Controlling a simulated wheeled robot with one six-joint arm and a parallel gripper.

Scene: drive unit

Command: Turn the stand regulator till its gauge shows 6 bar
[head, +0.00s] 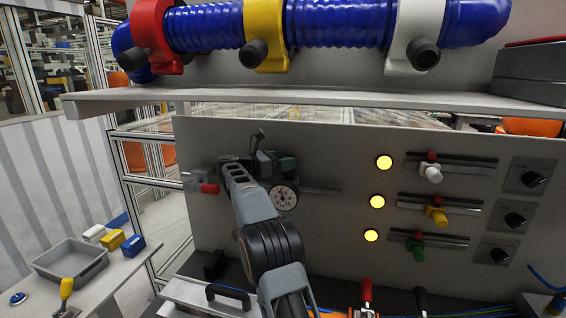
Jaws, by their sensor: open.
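The round white gauge (284,197) is on the grey panel, just right of my arm; its needle is too small to read. A dark green part, apparently the stand regulator (286,166), sits right above the gauge, partly hidden. My gripper (258,150) is in front of the panel, at or just left of this part. Its jaws are open, but my own arm and the dark parts hide much of them. I cannot tell whether a finger touches the regulator.
A red-handled valve (208,188) is left of my gripper. Three sliders with white (431,173), yellow (437,214) and green (417,248) knobs are at right, beside lit lamps (377,202). A shelf (330,98) with a blue hose overhangs. A grey bin (70,262) stands at lower left.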

